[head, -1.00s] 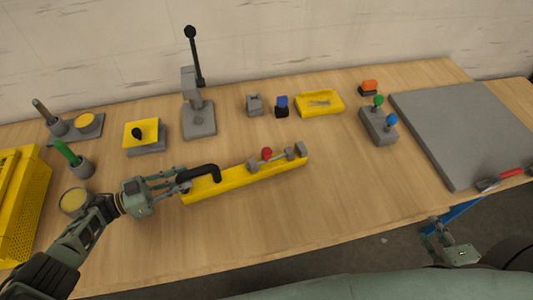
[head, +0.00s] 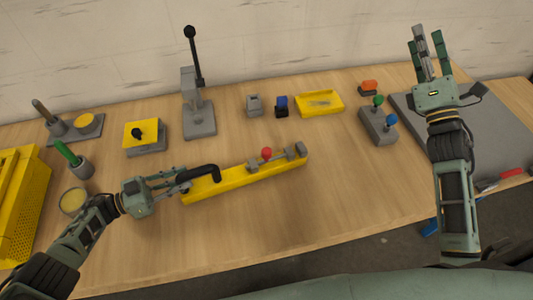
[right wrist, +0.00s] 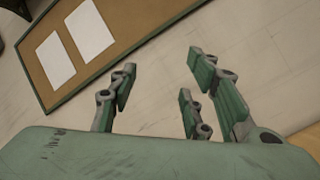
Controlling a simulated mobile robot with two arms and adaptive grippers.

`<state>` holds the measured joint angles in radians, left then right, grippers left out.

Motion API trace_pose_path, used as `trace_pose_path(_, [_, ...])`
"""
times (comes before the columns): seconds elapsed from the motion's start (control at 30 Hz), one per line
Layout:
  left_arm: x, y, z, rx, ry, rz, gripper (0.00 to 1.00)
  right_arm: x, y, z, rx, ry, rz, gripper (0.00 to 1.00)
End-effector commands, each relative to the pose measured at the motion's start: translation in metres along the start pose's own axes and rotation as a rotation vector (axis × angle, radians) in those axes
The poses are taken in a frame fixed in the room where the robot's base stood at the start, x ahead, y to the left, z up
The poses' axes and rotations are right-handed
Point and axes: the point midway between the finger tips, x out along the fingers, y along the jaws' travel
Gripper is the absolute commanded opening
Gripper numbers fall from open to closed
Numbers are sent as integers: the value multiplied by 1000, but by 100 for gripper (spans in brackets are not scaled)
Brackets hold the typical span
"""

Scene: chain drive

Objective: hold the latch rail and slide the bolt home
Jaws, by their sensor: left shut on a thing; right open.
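The yellow latch rail (head: 240,184) lies on the table at the middle, slanting up to the right. A black handle (head: 204,170) stands at its left end. The grey bolt (head: 280,157) with a red knob (head: 267,153) sits in grey brackets on the rail's right half. My left gripper (head: 184,181) is shut on the black handle; its fingertips are partly hidden there. My right gripper (head: 432,54) is raised at the right with fingers pointing up, open and empty, well away from the bolt. Its spread fingers also show in the right wrist view (right wrist: 165,95).
A grey mat (head: 490,135) lies at the right. The table right of the rail is clear.

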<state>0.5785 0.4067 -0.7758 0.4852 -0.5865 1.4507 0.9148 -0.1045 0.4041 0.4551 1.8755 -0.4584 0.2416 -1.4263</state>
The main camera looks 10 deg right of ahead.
Motion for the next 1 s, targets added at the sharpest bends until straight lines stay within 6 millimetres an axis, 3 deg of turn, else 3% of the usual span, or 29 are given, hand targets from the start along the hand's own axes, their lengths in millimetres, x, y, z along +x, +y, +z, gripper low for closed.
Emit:
trace_pose_path(0.03, [1, -1, -3, 2, 8, 1, 0, 12, 18, 2, -33, -22, 21, 44])
trace_pose_path(0.07, [1, -1, -3, 2, 8, 1, 0, 11, 18, -12, -55, -8, 2, 44])
trace_pose_path(0.37, [1, -1, -3, 2, 8, 0, 0, -38, 2, -162, -209, 233, -202, 44])
trace_pose_path(0.47, [1, -1, -3, 2, 8, 0, 0, -69, 8, -222, -282, 345, -263, 44])
trace_pose_path(0.6, [1, -1, -3, 2, 8, 1, 0, -128, 32, -305, -413, 527, -330, 44])
trace_pose_path(0.7, [1, -1, -3, 2, 8, 1, 0, -169, 56, -348, -504, 641, -352, 44])
trace_pose_path(0.83, [1, -1, -3, 2, 8, 0, 0, -209, 87, -383, -595, 751, -361, 44])
trace_pose_path(1.0, [1, -1, -3, 2, 8, 0, 0, -236, 110, -401, -663, 823, -358, 44])
